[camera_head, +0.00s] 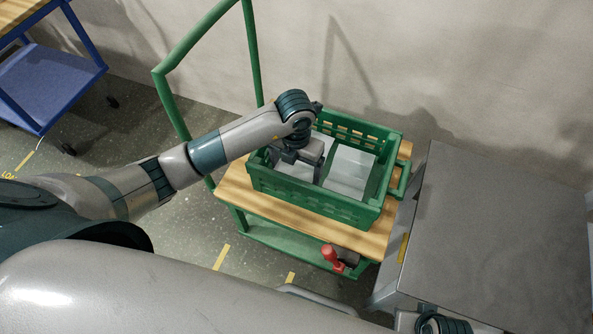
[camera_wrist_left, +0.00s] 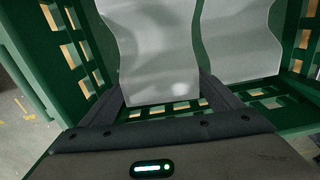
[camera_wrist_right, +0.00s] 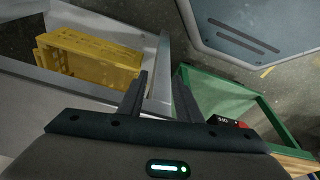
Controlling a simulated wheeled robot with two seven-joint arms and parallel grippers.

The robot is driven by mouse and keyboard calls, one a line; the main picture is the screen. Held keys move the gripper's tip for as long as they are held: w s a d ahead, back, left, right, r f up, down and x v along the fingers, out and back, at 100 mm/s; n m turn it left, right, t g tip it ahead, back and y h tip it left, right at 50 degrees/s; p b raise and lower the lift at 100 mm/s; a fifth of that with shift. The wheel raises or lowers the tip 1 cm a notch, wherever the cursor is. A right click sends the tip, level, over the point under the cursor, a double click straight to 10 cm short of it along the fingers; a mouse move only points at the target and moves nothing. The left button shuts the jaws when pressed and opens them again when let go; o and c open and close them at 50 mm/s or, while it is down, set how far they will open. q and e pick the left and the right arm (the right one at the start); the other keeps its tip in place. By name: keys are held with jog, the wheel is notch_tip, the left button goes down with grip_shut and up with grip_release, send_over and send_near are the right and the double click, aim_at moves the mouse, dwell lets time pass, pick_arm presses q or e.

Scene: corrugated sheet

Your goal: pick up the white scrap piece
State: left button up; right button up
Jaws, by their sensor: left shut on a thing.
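Two white wavy sheet pieces are in the green crate (camera_head: 318,202). My left gripper (camera_head: 296,164) reaches down into the crate and is shut on the left white scrap piece (camera_wrist_left: 152,50), with a finger at each side edge of it. The fingers partly hide this piece in the head view. The other white piece (camera_head: 349,168) lies beside it to the right and also shows in the left wrist view (camera_wrist_left: 240,42). My right gripper (camera_wrist_right: 160,76) is open and empty, away from the crate.
The crate stands on a wooden-topped green cart (camera_head: 240,190) with a tall green handle frame (camera_head: 188,118). A grey table (camera_head: 500,240) stands to the right, its top clear. A yellow crate (camera_wrist_right: 90,58) shows in the right wrist view. A blue cart (camera_head: 50,85) is at far left.

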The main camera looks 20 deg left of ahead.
pick_arm(q)
notch_tip(320, 180, up, 8)
jog(key=shift+f, duration=0.2)
jog(key=shift+r, duration=0.2)
pick_arm(e)
jog(key=shift+x, duration=0.75)
